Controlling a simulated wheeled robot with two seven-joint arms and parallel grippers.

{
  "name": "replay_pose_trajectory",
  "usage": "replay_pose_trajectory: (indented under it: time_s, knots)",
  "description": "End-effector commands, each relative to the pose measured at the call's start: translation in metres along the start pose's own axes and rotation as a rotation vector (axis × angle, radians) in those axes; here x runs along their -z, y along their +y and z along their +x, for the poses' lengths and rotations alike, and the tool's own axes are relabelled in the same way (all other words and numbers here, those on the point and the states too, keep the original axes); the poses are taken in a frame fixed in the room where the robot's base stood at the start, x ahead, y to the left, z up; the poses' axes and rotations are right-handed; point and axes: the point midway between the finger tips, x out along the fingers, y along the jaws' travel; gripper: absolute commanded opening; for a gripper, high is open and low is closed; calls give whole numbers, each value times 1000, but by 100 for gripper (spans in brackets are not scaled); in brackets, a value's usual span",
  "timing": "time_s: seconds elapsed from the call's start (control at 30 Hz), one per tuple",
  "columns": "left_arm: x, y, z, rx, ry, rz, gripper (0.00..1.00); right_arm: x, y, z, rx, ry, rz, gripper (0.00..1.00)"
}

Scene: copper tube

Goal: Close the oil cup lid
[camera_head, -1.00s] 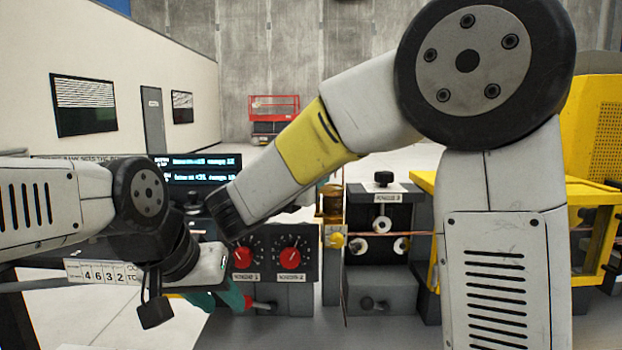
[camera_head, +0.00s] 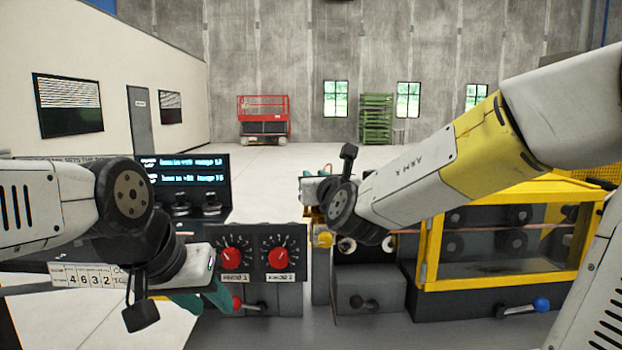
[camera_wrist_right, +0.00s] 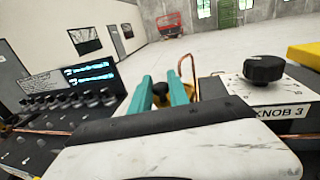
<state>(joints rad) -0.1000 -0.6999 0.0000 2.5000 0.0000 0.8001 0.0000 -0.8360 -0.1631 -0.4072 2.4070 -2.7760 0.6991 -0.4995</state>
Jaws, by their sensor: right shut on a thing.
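My right gripper's two teal fingers (camera_wrist_right: 162,88) stand close together in the right wrist view, with a small yellow and dark part (camera_wrist_right: 160,100) between them. It appears to be the oil cup lid, mostly hidden by the fingers and wrist, so its angle cannot be told. In the head view my right wrist covers the oil cup; a yellow knob (camera_head: 322,239) shows just left of and below it. My left gripper (camera_head: 212,298) is low at the left, its teal fingers close to a red-tipped lever (camera_head: 238,303); its opening is not clear.
A panel with two red knobs (camera_head: 256,258) stands left of the cup. A yellow-framed enclosure (camera_head: 430,240) is to the right. In the right wrist view, a black knob (camera_wrist_right: 264,69) labelled KNOB 3 and a bent copper tube (camera_wrist_right: 188,68) are near the fingers.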

Motion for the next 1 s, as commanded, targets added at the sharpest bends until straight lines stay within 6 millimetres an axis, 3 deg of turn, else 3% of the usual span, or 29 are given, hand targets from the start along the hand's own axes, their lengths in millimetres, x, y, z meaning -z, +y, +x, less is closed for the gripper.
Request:
replay_pose_trajectory:
  time_s: [0.6, 0.63, 0.7, 1.0]
  knots:
    - [0, 0, 0, 0, 0, 0, 36, -1, -2, 1, -34, -3, 0, 0]
    - [0, 0, 0, 0, 0, 0, 36, -1, -2, 1, -34, -3, 0, 25]
    - [0, 0, 0, 0, 0, 0, 36, -1, -2, 1, -34, -3, 0, 39]
    - [0, 0, 0, 0, 0, 0, 36, -1, -1, 1, -34, -2, 0, 41]
